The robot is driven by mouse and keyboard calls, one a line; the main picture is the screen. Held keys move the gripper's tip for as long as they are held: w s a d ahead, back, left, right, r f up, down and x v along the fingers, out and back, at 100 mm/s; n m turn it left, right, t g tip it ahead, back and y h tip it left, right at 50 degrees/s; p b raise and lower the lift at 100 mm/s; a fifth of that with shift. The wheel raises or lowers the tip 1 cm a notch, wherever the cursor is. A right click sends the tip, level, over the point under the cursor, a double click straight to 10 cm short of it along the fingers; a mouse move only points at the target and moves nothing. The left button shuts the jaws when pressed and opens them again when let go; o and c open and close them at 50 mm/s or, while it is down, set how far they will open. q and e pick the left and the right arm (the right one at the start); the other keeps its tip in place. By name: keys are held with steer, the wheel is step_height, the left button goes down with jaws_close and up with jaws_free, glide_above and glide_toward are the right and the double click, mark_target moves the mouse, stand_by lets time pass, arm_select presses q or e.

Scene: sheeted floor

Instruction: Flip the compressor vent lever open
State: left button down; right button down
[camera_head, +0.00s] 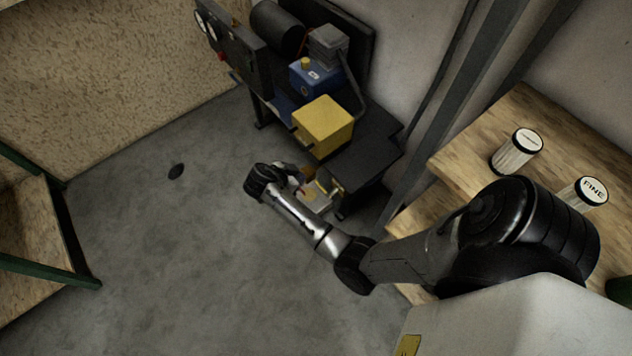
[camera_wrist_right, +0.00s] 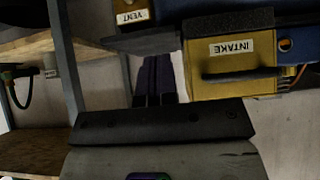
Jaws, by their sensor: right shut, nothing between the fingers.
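The compressor stands against the wall in the head view, with a blue body (camera_head: 316,78) and a yellow box (camera_head: 323,126). In the right wrist view the yellow box (camera_wrist_right: 232,84) carries an upside-down INTAKE label and a dark bar handle (camera_wrist_right: 243,74). A VENT label (camera_wrist_right: 132,16) sits on a dark part at the top. I cannot make out the vent lever clearly. My right gripper (camera_wrist_right: 154,78) is shut and empty, its fingers just below the dark part and left of the yellow box. The left gripper is not in view.
Two white canisters (camera_head: 516,152) (camera_head: 585,193), one marked FINE, stand on a wooden shelf (camera_head: 480,140) at right. A dark gauge panel (camera_head: 232,50) is at upper left. A green-framed wooden rack (camera_head: 35,215) is at far left. The grey floor (camera_head: 160,240) between is mostly clear.

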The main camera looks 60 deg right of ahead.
steer(key=b, duration=0.4)
glide_above(316, 182)
steer(key=a, duration=0.1)
step_height(316, 182, down, 8)
steer(key=r, duration=0.1)
steer(key=f, duration=0.2)
steer(key=shift+s+f+b, duration=0.35)
steer(key=shift+b, duration=0.05)
steer(key=shift+a+f+b, duration=0.15)
steer(key=shift+f+b, duration=0.15)
steer(key=shift+f, duration=0.35)
